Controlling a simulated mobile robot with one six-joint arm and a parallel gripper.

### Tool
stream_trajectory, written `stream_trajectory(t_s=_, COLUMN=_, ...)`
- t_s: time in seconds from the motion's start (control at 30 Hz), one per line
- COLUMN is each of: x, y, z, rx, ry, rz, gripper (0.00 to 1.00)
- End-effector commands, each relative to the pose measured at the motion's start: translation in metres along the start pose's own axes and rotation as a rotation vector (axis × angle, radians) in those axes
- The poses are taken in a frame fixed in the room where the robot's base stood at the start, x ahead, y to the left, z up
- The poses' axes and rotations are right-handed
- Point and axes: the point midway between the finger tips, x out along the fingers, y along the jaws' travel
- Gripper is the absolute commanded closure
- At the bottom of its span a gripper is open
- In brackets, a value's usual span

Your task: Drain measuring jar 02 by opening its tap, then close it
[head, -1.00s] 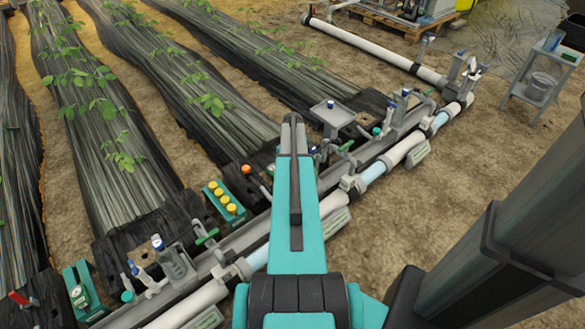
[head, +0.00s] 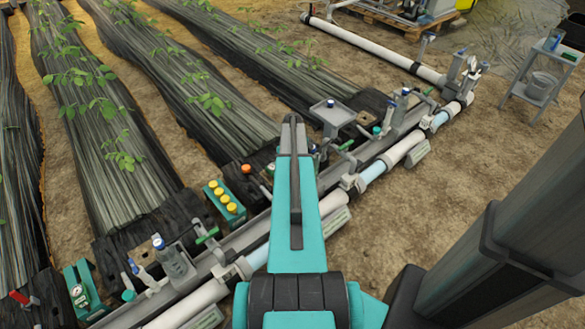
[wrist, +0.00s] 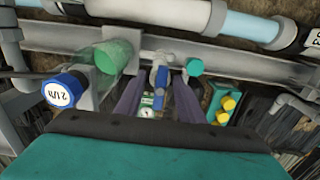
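In the wrist view, the two dark purple-grey fingers of my gripper (wrist: 158,98) stand apart. A small tap with a blue handle (wrist: 160,76) shows between and just beyond their tips. I cannot tell whether the fingers touch it. A green cylinder (wrist: 116,56) is left of the tap, and a round teal cap (wrist: 195,67) is right of it. No number 02 is readable, so I cannot confirm which jar this is. In the head view my own arm hides the gripper and this tap.
A blue-capped fitting (wrist: 65,90) stands close on the left. A green block with yellow caps (head: 225,197) sits beside the rail. A grey jar-like fitting (head: 176,266) stands at lower left. The white pipe (head: 185,302) runs along the rail. Bare soil right of the pipe is open.

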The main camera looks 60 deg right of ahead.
Motion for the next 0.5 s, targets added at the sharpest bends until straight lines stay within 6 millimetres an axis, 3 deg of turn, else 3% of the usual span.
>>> stream_trajectory(t_s=0.5, x=0.0040, y=0.0002, z=-0.0001, rx=0.000, ry=0.000, rz=0.000, gripper=0.66)
